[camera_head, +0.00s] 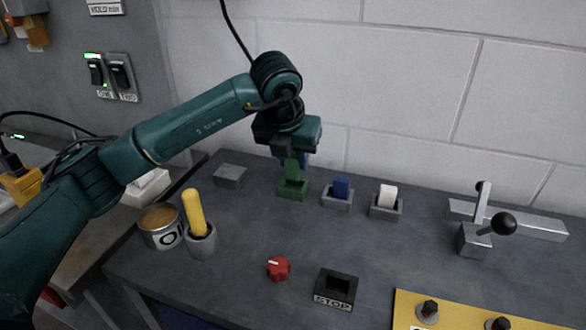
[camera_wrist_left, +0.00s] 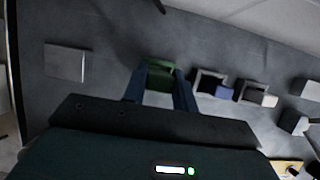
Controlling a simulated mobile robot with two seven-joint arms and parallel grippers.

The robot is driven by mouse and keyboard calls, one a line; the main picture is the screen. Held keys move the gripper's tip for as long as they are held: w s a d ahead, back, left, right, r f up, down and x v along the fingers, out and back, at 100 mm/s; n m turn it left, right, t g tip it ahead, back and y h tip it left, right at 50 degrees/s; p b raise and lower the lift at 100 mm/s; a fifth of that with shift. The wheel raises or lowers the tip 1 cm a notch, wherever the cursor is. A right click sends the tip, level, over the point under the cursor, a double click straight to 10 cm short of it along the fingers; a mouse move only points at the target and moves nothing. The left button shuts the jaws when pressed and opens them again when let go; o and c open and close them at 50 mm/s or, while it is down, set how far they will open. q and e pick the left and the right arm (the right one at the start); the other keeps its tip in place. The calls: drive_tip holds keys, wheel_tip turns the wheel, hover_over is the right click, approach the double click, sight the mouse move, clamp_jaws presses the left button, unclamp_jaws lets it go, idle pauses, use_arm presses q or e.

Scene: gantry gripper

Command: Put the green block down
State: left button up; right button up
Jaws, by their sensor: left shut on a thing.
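The green block (camera_head: 291,168) is upright between the fingers of my left gripper (camera_head: 296,160), which points down and is shut on it. In the left wrist view, green (camera_wrist_left: 160,72) shows between the two blue fingers of my left gripper (camera_wrist_left: 161,84), but block and holder are hard to tell apart. My right gripper is not in view.
Right of the green holder stand a blue block (camera_head: 342,187) and a white block (camera_head: 388,195) in grey holders. A flat grey block (camera_head: 230,176) lies left.

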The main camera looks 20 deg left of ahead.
sight(291, 164)
use_arm(q)
drive_tip(key=shift+f, duration=1.6)
drive_tip(key=o, duration=0.9)
drive_tip(key=shift+r, duration=0.25)
drive_tip(key=v, duration=1.2)
